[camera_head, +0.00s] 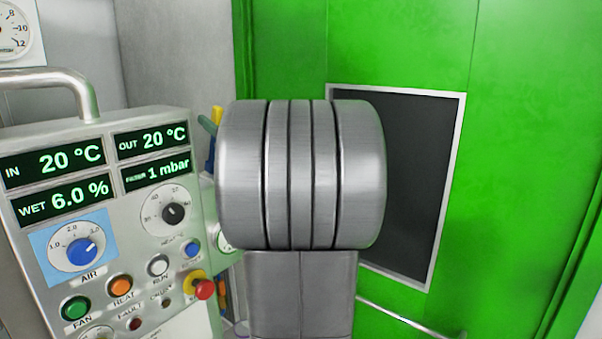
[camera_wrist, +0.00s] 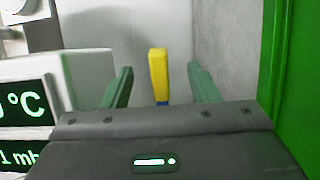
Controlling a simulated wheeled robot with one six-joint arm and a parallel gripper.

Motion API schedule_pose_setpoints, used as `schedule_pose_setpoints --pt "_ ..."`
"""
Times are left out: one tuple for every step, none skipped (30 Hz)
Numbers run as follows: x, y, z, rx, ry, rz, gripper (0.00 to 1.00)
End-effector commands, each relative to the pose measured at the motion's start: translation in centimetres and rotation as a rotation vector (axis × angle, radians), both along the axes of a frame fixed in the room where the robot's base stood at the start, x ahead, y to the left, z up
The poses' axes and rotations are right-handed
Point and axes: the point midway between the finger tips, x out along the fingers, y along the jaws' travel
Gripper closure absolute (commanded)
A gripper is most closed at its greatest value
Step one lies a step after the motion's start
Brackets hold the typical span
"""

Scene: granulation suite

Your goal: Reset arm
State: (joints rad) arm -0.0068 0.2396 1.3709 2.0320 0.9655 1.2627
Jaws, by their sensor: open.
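My gripper (camera_wrist: 160,88) shows in the wrist view with its two green fingers spread apart. It is open, and nothing sits between the fingertips that I can see held. A yellow and blue object (camera_wrist: 158,72) stands upright beyond the fingers, in line with the gap. In the head view my own grey arm fills the middle and hides much of what is behind it. A small part of a green finger shows left of the arm, near the yellow top (camera_head: 217,114).
A control panel (camera_head: 110,215) with displays, knobs and buttons stands close on the left. A green door (camera_head: 530,120) with a dark window (camera_head: 415,190) and a metal handle (camera_head: 410,322) is on the right. A gauge (camera_head: 14,30) is at upper left.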

Motion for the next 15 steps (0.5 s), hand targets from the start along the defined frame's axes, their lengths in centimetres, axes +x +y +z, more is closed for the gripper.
schedule_pose_setpoints --pt "0.5 0.7 0.6 0.000 0.001 0.004 0.45" --pt "0.7 1.0 0.8 -0.001 0.001 0.003 0.45" --pt "0.3 0.3 0.1 -0.001 -0.001 -0.002 0.45" --pt "0.1 0.0 -0.2 -0.001 -0.001 -0.003 0.45" --pt "-0.1 -0.3 -0.3 0.000 0.000 -0.002 0.45" --pt "-0.3 -0.5 -0.3 -0.001 -0.001 -0.003 0.45" --pt "-0.5 -0.7 -0.4 0.000 -0.002 -0.003 0.45" --pt "-0.6 -0.8 -0.4 0.000 -0.002 -0.002 0.45" --pt "-0.7 -0.9 -0.4 0.000 -0.001 0.000 0.45" --pt "-0.7 -1.0 -0.5 -0.001 -0.001 0.000 0.45" --pt "-0.8 -1.0 -0.5 -0.001 -0.001 0.000 0.45" --pt "-0.8 -1.0 -0.5 -0.001 -0.001 0.000 0.45" --pt "-0.8 -1.0 -0.5 0.000 0.000 0.000 0.45" --pt "-0.8 -1.0 -0.5 0.000 0.000 0.000 0.45" --pt "-0.8 -1.0 -0.5 0.000 0.000 0.000 0.45"
